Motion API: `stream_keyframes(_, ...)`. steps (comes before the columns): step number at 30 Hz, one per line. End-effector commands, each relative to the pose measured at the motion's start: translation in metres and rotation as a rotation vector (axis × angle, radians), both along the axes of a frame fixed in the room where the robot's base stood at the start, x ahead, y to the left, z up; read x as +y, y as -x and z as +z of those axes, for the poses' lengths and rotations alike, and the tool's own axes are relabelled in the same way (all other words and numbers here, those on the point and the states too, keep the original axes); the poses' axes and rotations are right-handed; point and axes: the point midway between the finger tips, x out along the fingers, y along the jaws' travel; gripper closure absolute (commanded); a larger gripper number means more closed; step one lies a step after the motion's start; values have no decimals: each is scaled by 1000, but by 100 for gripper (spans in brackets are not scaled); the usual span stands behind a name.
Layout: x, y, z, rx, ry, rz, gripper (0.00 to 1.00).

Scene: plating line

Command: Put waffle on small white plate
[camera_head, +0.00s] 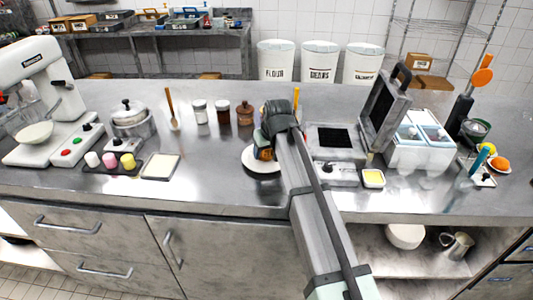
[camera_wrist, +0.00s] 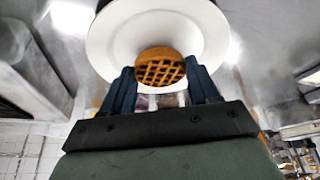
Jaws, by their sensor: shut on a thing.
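The waffle (camera_wrist: 160,69) is round and golden brown with a dark grid. It is held between the two fingers of my gripper (camera_wrist: 163,82), which is shut on it. The small white plate (camera_wrist: 110,38) lies behind the waffle in the wrist view, and the waffle overlaps its lower middle part. In the head view the plate (camera_head: 250,163) shows on the counter, partly hidden by my gripper (camera_head: 266,150). From these views I cannot tell whether the waffle touches the plate.
An open waffle maker (camera_head: 336,140) with its lid raised stands right of my arm. A white two-part container (camera_head: 420,155) is further right. Jars (camera_head: 223,112) stand behind and left of the plate. A pale square tray (camera_head: 160,167) lies left, with bare counter between it and the plate.

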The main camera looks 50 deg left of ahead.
Motion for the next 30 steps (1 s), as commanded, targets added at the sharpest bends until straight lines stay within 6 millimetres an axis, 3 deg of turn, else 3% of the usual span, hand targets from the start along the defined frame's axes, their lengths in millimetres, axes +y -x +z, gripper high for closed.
stream_keyframes(3, 0, 0, -12, 0, 1, 0, 52)
stream_keyframes(15, 0, 0, -15, 0, 0, 0, 52)
stream_keyframes(16, 0, 0, -15, 0, 0, 0, 38)
stream_keyframes(23, 0, 0, -15, 0, 0, 0, 16)
stream_keyframes(30, 0, 0, -14, 0, 0, 0, 14)
